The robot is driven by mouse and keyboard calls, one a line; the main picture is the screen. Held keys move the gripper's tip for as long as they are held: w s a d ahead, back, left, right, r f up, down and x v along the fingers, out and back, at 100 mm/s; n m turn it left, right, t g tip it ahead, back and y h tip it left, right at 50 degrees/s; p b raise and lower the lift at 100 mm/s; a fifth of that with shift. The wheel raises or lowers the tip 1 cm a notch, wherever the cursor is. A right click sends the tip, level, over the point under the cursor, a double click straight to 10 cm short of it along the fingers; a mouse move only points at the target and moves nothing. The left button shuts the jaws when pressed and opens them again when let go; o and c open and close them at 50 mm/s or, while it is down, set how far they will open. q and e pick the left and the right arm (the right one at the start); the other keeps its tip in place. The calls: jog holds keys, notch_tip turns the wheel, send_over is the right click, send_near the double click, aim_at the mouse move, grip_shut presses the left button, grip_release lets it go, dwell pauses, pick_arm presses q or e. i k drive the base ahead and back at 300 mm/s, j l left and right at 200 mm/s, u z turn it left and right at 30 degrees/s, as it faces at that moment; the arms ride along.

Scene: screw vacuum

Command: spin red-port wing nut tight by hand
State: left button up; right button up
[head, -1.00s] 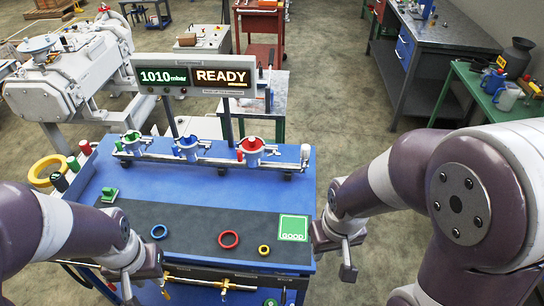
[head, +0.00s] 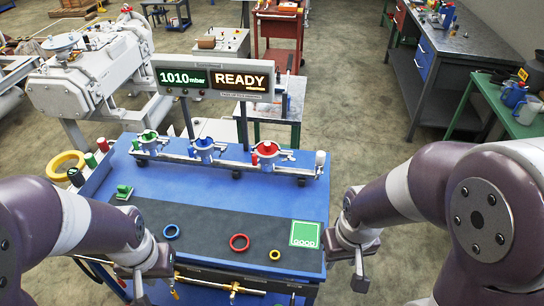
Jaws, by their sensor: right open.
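The red port (head: 267,149) is the rightmost of three coloured ports on a grey manifold pipe (head: 228,162) at the back of the blue bench. A small red part stands at its left side; the wing nut is too small to make out clearly. The blue port (head: 204,145) and green port (head: 148,138) sit to its left. My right gripper (head: 359,272) is open and empty, just off the bench's right edge, well in front of the red port. My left gripper (head: 152,285) is low at the bench's front left edge; its jaws are unclear.
On the dark mat (head: 200,225) lie a blue ring (head: 171,232), a red ring (head: 239,243), a yellow ring (head: 275,254) and a green GOOD card (head: 305,234). A display reading 1010 mbar and READY (head: 213,79) stands behind the manifold. The blue surface before the ports is mostly clear.

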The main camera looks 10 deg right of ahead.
aim_at(288, 158)
jog(key=k+l+u, duration=0.1)
jog(key=l, duration=0.3)
jog(key=k+l, duration=0.1)
jog(key=l, duration=0.3)
jog(key=k+l+u, duration=0.15)
jog(key=l, duration=0.6)
jog(key=i+l+u, duration=0.3)
jog(key=l, duration=0.3)
jog(key=l+u, duration=0.3)
jog(key=l, duration=0.3)
jog(key=l+u, duration=0.25)
jog(key=l, duration=0.4)
jog(key=i+l+u, duration=0.15)
jog(key=i, duration=0.25)
jog(key=i+l+u, duration=0.1)
jog(key=i+l, duration=0.15)
jog(key=i, duration=0.15)
